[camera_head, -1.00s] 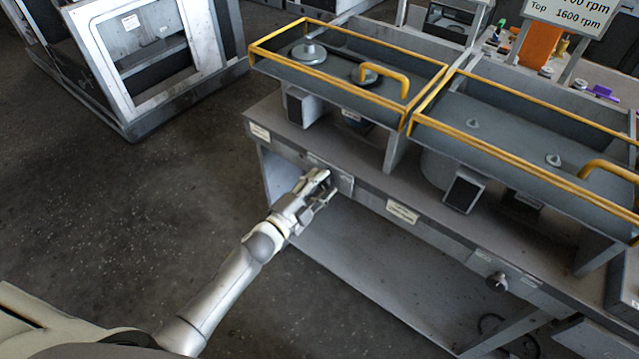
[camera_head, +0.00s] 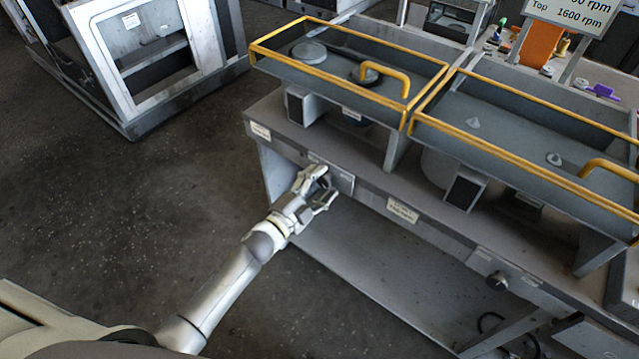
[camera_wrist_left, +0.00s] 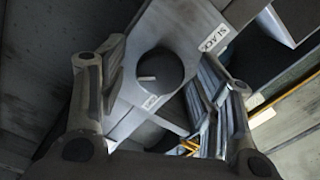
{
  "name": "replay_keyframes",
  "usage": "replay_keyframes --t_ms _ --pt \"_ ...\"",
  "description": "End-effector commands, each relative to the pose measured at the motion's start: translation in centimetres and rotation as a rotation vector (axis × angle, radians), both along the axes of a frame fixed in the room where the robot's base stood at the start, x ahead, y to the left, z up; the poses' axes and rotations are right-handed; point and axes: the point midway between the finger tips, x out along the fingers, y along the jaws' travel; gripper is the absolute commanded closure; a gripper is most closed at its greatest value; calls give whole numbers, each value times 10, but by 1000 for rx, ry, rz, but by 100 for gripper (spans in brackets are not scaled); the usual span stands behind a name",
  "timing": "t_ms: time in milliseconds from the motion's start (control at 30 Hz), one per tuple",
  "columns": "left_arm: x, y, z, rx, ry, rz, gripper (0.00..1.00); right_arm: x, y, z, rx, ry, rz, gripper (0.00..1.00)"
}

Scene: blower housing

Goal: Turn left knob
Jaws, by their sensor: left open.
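The left knob (camera_wrist_left: 160,72) is a dark round knob with a light pointer line, on a plate on the bench front. It shows in the left wrist view between the spread fingers. My left gripper (camera_head: 322,186) is open in front of the knob plate (camera_head: 342,182) in the head view, and the fingers largely hide the knob there. The gripper also shows in the left wrist view (camera_wrist_left: 165,95), with one finger on each side of the knob and not closed on it. My right gripper is not in view.
A second knob (camera_head: 497,280) sits farther right on the bench front. Two yellow-railed trays (camera_head: 425,124) stand on the bench (camera_head: 375,165). A grey metal frame cabinet (camera_head: 165,75) stands at upper left. Open floor lies left of the bench.

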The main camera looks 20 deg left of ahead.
Motion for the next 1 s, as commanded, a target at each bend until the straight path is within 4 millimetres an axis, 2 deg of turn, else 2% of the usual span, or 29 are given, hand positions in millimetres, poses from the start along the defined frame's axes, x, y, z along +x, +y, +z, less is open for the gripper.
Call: replay_keyframes --t_ms 167,600,800,1000 --pt "-16 6 -2 2 2 1 41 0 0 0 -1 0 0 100" --pt "-90 33 -1 1 3 0 41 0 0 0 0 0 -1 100" --pt "-108 40 -1 1 3 1 41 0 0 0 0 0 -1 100" --pt "-113 41 -1 0 1 0 41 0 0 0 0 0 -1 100"
